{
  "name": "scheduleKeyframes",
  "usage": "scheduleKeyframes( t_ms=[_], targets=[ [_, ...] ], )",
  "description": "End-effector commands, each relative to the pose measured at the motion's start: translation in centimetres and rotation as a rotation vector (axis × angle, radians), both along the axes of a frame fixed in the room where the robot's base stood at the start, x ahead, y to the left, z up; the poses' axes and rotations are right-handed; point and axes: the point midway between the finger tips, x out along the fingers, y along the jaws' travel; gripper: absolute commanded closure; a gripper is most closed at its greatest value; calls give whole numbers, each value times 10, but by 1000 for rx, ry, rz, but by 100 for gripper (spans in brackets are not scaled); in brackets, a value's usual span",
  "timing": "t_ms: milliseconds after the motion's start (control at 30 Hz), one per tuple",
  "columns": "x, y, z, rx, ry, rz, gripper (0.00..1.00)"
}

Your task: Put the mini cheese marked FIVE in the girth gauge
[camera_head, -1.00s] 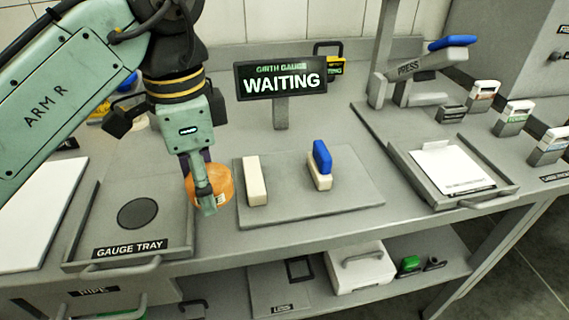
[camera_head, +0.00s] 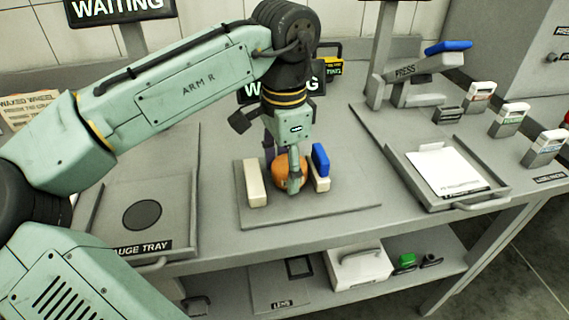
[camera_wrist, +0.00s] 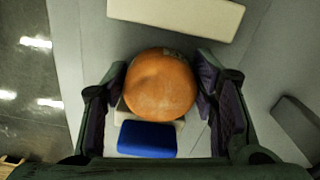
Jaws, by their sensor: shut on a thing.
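An orange mini cheese (camera_head: 287,173) is held in my gripper (camera_head: 283,170); it also shows in the wrist view (camera_wrist: 160,86) between the two fingers (camera_wrist: 160,95). I cannot read its mark. The girth gauge is a grey plate (camera_head: 340,197) with a cream block (camera_head: 256,184) on the left and a blue-topped cream block (camera_head: 321,160) on the right. The cheese is between these blocks, nearer the blue-topped one, apart from the left block. I cannot tell whether it touches the plate. My gripper partly covers the gauge sign (camera_head: 309,84).
The gauge tray (camera_head: 175,215) at left is empty around its dark disc. A press (camera_head: 405,75) stands at back right, behind a tray with a white sheet (camera_head: 447,172). Several small labelled blocks (camera_head: 513,115) line the right side. A lower shelf (camera_head: 440,255) holds a white box.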

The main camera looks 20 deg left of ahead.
Motion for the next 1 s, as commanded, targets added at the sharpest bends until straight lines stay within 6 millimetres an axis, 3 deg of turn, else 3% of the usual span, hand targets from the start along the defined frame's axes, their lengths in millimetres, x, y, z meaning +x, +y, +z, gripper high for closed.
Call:
scheduleKeyframes(
  t_ms=[433,467,733,1000],
  targets=[
    [0,0,-7,-1,-1,-2,83],
    [0,0,-6,1,-1,-1,45],
    [0,0,-6,1,-1,-1,27],
    [0,0,-6,0,-1,-1,27]
  ],
)
